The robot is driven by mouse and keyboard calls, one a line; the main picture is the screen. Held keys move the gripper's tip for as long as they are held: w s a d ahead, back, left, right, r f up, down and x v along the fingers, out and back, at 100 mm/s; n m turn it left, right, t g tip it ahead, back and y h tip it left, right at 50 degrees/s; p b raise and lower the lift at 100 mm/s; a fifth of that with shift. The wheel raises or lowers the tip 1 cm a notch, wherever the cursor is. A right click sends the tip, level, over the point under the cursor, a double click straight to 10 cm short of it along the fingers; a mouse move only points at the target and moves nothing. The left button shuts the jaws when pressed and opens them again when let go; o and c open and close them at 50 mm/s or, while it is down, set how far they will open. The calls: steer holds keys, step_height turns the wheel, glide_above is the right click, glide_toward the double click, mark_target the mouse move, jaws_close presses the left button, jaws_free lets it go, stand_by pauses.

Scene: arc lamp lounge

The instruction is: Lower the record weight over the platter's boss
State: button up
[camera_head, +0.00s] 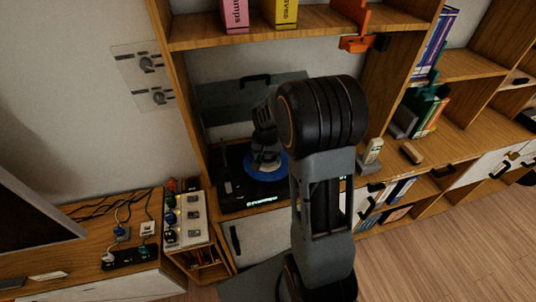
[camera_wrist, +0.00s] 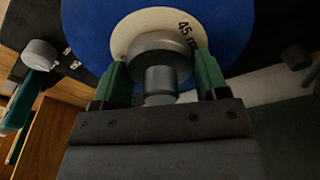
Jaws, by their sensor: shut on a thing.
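The record weight (camera_wrist: 160,52) is a grey metal piece with a wide round body and a narrower neck. My gripper (camera_wrist: 161,72) is shut on it, with one green finger on each side. The weight shows over the cream label (camera_wrist: 128,34) of a blue record (camera_wrist: 88,25). I cannot tell whether it touches the label. The platter's boss is hidden behind the weight. In the head view, the blue record (camera_head: 274,175) lies on the black turntable (camera_head: 232,201), and my gripper (camera_head: 264,150) is above it, pointing down.
The turntable stands in a wooden shelf bay under a shelf (camera_head: 330,18) with pink and yellow boxes. A grey knob (camera_wrist: 40,54) and a dark knob (camera_wrist: 296,57) flank the record. A control panel (camera_head: 190,218) stands left; a pale handset (camera_head: 373,151) stands right.

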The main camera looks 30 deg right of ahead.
steer(key=o, duration=1.1)
steer(key=shift+r, duration=0.1)
step_height(320, 180, up, 14)
steer(key=s+a, duration=0.1)
steer(key=shift+s+a+f+n+t+y, duration=0.2)
steer(key=shift+s+a+n+t, duration=0.25)
steer(key=shift+s+a+n, duration=1.45)
steer(key=shift+s+a+f+n+t+y, duration=0.15)
steer(key=shift+s+a+n+t, duration=0.55)
steer(key=shift+s, duration=2.45)
steer(key=shift+s+a+f+n+t+y, duration=0.2)
steer(key=shift+s+a+n, duration=0.6)
steer(key=shift+s+a, duration=1.3)
steer(key=shift+s+d, duration=0.4)
steer(key=shift+d, duration=0.1)
